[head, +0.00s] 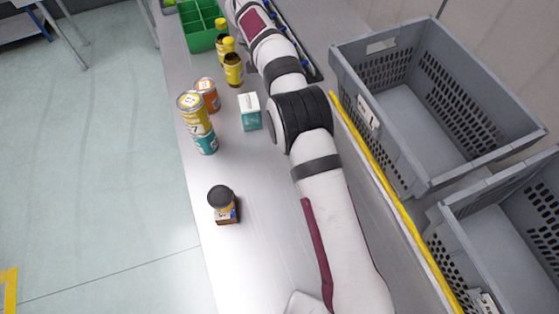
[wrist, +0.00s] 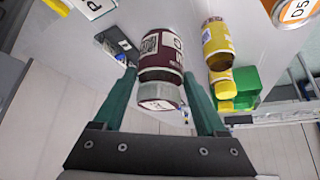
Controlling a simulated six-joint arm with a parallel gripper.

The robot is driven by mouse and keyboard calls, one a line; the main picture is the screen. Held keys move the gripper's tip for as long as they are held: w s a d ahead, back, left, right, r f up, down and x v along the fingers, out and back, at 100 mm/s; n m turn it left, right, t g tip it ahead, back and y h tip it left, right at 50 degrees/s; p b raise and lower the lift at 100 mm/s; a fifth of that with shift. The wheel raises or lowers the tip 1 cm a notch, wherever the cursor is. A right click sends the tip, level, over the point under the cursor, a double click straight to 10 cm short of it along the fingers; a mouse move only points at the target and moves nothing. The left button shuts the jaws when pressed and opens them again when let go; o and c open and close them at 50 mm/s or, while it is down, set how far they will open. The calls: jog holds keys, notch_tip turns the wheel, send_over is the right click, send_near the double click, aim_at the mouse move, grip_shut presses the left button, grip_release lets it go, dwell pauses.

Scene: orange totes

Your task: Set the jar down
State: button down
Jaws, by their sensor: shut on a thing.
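The jar (wrist: 162,55) has a maroon label with white print and a pale grey lid. In the wrist view it sits between the two teal fingers of my gripper (wrist: 160,76), which is shut on it. The lid end points toward the wrist camera. I cannot tell whether the jar touches the surface beyond it. In the head view the gripper and this jar are not visible; my arm runs up to the top edge.
On the grey bench (head: 255,265) stand a dark-lidded jar (head: 222,207), stacked cans (head: 194,115), an orange can (head: 207,95), a teal-white box (head: 250,112), yellow-capped bottles (head: 233,70) and a green divided crate (head: 203,38). Grey totes (head: 425,180) stand right. The near bench is mostly clear.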

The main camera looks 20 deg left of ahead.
jog(key=s+d+m+h, duration=0.5)
jog(key=s+d+m, duration=0.4)
jog(key=s+d, duration=2.05)
jog(key=shift+g, duration=0.4)
jog(key=s+a+f, duration=0.1)
jog(key=a+f, duration=0.2)
jog(key=s+a+f, duration=0.1)
jog(key=a+f, duration=0.2)
jog(key=a, duration=0.1)
jog(key=s+a+f, duration=0.2)
jog(key=a+f, duration=0.1)
jog(key=shift+a+f, duration=0.35)
jog(key=shift+f, duration=0.05)
jog(key=shift+f+m, duration=0.3)
jog(key=shift+f, duration=0.05)
jog(key=shift+f, duration=0.15)
